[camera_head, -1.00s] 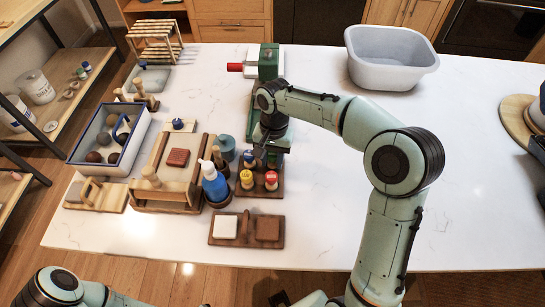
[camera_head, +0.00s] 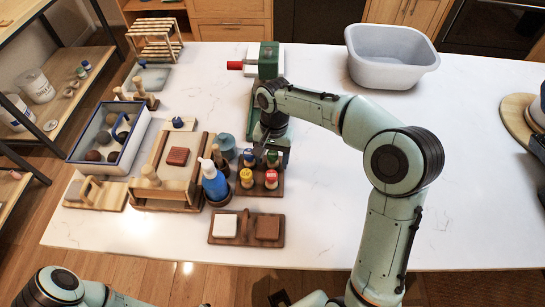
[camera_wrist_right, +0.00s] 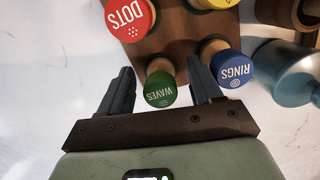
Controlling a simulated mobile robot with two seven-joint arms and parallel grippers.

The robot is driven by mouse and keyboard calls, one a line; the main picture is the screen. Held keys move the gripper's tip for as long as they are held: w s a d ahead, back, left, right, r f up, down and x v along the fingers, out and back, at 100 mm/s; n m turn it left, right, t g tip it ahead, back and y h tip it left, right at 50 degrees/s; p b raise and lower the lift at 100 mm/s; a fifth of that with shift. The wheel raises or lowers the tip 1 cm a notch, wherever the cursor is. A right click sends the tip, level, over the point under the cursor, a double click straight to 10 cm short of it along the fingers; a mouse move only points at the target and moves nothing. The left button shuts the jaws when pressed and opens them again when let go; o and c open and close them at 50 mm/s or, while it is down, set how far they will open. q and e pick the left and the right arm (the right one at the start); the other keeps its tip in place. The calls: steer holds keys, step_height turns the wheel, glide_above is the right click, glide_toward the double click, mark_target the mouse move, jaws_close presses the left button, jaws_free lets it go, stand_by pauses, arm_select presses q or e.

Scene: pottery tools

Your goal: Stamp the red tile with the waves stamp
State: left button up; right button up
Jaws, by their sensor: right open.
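The green waves stamp (camera_wrist_right: 160,88) stands in the wooden stamp rack (camera_head: 262,192), its lettered cap showing in the right wrist view. My right gripper (camera_wrist_right: 161,85) is open, with one finger on each side of that cap and the stamp not gripped. In the head view, my right gripper (camera_head: 273,150) is over the back of the rack, close to the green cap (camera_head: 273,157). The red tile (camera_head: 178,156) lies flat on a wooden-framed work board left of the rack. My left gripper is out of view.
The rings stamp (camera_wrist_right: 233,69), dots stamp (camera_wrist_right: 129,17) and a yellow stamp (camera_head: 247,178) share the rack. A blue bottle (camera_head: 215,184) stands left of it; a two-pad tray (camera_head: 247,242) lies in front. The table's right side is mostly clear.

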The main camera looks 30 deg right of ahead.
steer(key=r, duration=0.4)
steer(key=w+r+p, duration=0.1)
steer(key=r, duration=0.2)
steer(key=d+r+p, duration=0.1)
steer(key=r, duration=0.3)
steer(key=shift+w+r, duration=0.15)
steer(key=shift+r, duration=0.15)
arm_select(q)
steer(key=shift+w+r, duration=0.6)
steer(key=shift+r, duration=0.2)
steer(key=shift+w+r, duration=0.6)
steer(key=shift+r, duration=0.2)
arm_select(e)
steer(key=shift+r, duration=0.65)
